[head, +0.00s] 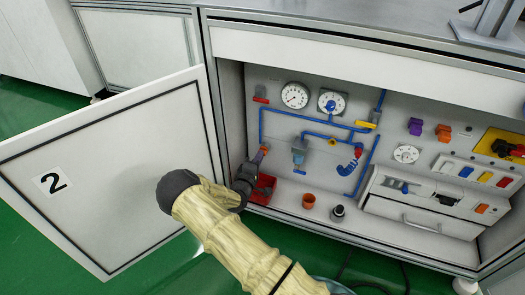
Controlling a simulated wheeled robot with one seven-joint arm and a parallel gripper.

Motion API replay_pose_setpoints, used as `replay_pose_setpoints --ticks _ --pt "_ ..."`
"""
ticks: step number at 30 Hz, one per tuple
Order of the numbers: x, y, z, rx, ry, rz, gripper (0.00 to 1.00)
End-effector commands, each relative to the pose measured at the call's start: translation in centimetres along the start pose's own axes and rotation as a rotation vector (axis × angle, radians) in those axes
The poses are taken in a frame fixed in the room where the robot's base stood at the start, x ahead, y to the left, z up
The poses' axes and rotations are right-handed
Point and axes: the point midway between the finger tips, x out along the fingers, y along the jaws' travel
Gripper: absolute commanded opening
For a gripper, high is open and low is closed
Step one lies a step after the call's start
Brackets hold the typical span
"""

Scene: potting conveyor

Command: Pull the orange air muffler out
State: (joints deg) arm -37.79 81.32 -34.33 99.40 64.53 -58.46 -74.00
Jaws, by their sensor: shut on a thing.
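The orange air muffler (265,148) is a small orange piece at the lower left of the cabinet's back panel, at the lower end of the left blue pipe run. My gripper (260,155) is shut on it, reaching in from the left side of the cabinet opening. The fingers cover part of the muffler. Whether it is still seated in its port is too small to tell.
A red bin (263,188) lies just below my gripper. An orange cup (308,201) and a dark fitting (338,212) stand on the cabinet floor. Gauges (295,95) and blue pipes (290,115) line the panel. The open door (120,170) marked 2 stands at left.

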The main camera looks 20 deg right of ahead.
Motion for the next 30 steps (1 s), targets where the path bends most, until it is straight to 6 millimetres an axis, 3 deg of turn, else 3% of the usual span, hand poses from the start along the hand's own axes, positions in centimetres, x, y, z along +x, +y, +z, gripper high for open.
replay_pose_setpoints --ticks 30 --pt "-2.9 0.0 0.1 0.0 -0.001 -0.001 0.0"
